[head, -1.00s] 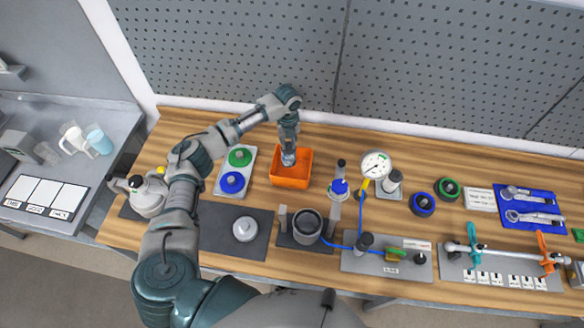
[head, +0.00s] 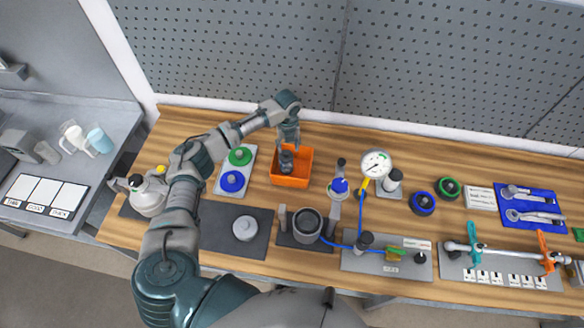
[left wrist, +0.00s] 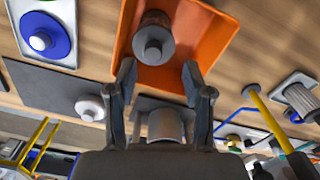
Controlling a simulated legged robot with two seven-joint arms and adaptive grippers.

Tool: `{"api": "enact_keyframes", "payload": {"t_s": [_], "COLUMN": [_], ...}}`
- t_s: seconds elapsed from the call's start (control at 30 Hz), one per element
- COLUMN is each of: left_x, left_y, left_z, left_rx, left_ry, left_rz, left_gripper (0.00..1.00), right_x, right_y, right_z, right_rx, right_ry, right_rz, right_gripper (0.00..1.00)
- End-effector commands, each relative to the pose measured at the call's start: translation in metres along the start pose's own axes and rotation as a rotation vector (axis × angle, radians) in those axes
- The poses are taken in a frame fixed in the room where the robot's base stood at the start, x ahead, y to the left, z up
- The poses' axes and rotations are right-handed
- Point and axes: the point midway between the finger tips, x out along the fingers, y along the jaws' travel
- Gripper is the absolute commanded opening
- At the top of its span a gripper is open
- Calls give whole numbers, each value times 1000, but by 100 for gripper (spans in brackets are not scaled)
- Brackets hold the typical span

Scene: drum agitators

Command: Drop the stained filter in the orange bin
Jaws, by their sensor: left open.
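The stained filter, a dark brownish cylinder with a grey knob (left wrist: 153,42), is inside the orange bin (left wrist: 208,58) in the left wrist view. In the head view the filter (head: 287,160) shows as a dark shape within the orange bin (head: 291,181) on the wooden bench. My left gripper (head: 288,143) is above the bin. In the left wrist view its two fingers (left wrist: 160,82) are spread apart and empty, and the filter lies beyond them. My right gripper is not visible.
A plate with green and blue knobs (head: 220,190) stands left of the bin. A dark cup (head: 307,222) is in front, and a gauge (head: 376,164) with blue tubing is to the right. A pegboard wall (head: 240,60) rises behind the bench.

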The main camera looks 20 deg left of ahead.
Motion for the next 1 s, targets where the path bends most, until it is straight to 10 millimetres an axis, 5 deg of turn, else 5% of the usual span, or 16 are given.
{"api": "enact_keyframes", "payload": {"t_s": [0.17, 0.6, 1.0], "left_x": [-16, -105, -119], "left_y": [1, -1, -1], "left_z": [1, 1, 1], "left_rx": [-1, 0, 0], "left_ry": [0, 0, 1], "left_rz": [-3, -2, 0], "left_gripper": [51, 51, 51], "right_x": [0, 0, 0], "right_y": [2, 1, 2], "right_z": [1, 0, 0], "right_rx": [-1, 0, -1], "right_ry": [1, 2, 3], "right_rz": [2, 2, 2], "right_gripper": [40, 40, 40]}}
